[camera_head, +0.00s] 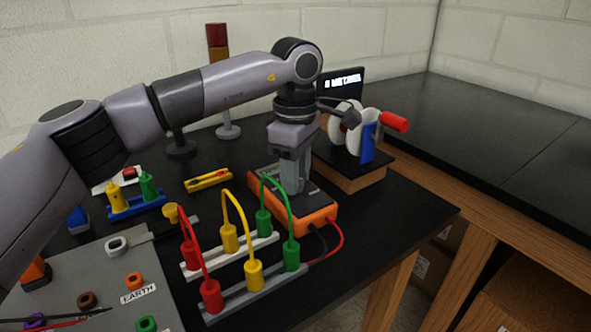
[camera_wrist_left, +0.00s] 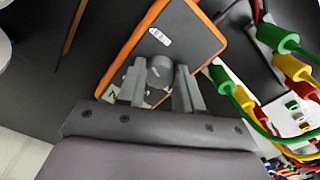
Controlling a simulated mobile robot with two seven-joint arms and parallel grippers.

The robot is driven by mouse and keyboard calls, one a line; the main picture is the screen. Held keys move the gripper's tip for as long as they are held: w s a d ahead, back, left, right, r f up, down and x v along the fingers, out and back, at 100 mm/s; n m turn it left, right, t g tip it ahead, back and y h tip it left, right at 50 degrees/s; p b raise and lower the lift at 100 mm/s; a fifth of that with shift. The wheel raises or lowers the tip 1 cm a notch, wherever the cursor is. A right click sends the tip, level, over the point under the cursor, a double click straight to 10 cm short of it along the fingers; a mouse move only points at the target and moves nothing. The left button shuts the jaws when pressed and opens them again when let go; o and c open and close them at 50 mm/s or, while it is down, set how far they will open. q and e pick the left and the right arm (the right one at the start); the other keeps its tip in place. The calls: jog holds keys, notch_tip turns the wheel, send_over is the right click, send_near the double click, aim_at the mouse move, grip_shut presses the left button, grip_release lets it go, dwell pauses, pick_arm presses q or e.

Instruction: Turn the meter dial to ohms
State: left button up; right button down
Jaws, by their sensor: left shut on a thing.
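The meter (camera_head: 318,217) has an orange rim and a dark face and lies on the black table; it also shows in the wrist view (camera_wrist_left: 196,30). My left gripper (camera_head: 292,180) points down over its face. In the wrist view the round grey dial (camera_wrist_left: 160,70) sits between the fingertips of my left gripper (camera_wrist_left: 160,82), which is shut on it. In the head view the gripper hides the dial. I cannot read the dial's setting. My right gripper is in neither view.
Red, yellow and green plug leads (camera_head: 254,276) stand in grey strips before the meter. Red and black leads (camera_head: 335,245) run from its front end. A wooden-based reel device (camera_head: 352,175) stands behind right. A yellow level (camera_head: 208,181) lies left. A grey panel (camera_head: 75,270) is front left.

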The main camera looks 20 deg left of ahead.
pick_arm(q)
jog(key=n+p, duration=0.1)
jog(key=n, duration=0.4)
jog(key=shift+w+r, duration=0.1)
jog(key=n+p, duration=0.1)
jog(key=n, duration=0.4)
dwell(0.4)
jog(key=o, duration=1.1)
jog(key=shift+c, duration=0.2)
notch_tip(320, 180, up, 7)
jog(key=shift+r, duration=0.1)
